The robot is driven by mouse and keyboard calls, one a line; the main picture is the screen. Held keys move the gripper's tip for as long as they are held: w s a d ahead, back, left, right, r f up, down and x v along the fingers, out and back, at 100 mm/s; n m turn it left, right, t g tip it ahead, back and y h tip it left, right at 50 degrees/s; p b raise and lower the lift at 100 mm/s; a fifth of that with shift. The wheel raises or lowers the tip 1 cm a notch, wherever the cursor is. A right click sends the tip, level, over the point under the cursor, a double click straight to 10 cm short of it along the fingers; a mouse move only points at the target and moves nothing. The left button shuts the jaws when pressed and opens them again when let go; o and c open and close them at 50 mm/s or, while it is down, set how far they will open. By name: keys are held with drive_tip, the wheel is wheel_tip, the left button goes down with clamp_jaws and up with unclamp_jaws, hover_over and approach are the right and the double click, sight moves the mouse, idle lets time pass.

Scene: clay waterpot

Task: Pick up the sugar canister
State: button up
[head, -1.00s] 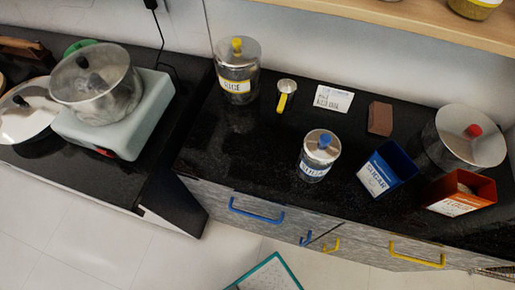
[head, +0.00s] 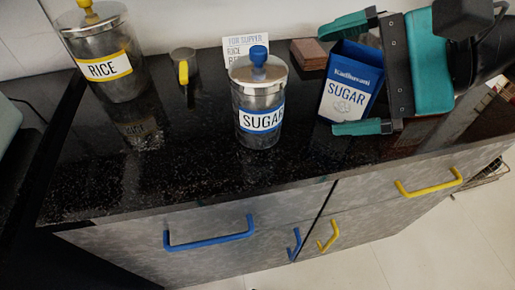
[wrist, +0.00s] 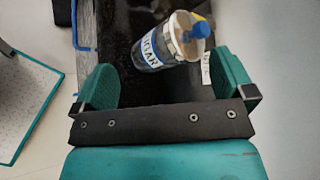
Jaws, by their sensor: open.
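In the head view, the gripper overlaps the blue sugar box (head: 351,82). In the wrist view, the canister (wrist: 165,44) appears beyond and between the open fingers (wrist: 164,75), apart from them.
A rice canister (head: 103,50) with a yellow knob stands at the left. The counter front (head: 200,185) is clear. Drawer handles, blue (head: 210,233) and yellow (head: 429,183), stick out below.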

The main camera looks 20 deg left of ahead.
sight(280, 117)
drive_tip(key=w+a+f+m+y+b, duration=0.1)
drive_tip(key=f+m+b, duration=0.2)
drive_tip(key=f+b, duration=0.1)
drive_tip(key=w+a+f+m+y+b, duration=0.1)
drive_tip(key=f+m+y+b, duration=0.1)
drive_tip(key=f+m+b, duration=0.1)
drive_tip(key=w+a+f+m+y+b, duration=0.1)
drive_tip(key=w+f+m+b, duration=0.1)
drive_tip(key=f+m+b, duration=0.1)
drive_tip(key=shift+a+f+m+t+b, duration=0.3)
drive_tip(key=shift+f+b, duration=0.55)
drive_tip(key=shift+b, duration=0.1)
drive_tip(key=shift+w+a+f+m+y+b, duration=0.1)
drive_tip(key=shift+w+f+m+y+b, duration=0.15)
drive_tip(key=shift+m+y+b, duration=0.4)
drive_tip(key=a+b, duration=0.1)
drive_tip(key=a, duration=0.6)
drive_tip(key=shift+a+r+b, duration=0.1)
drive_tip(key=shift+a+b, duration=0.15)
drive_tip(key=shift+b, duration=0.1)
drive_tip(key=c, duration=1.6)
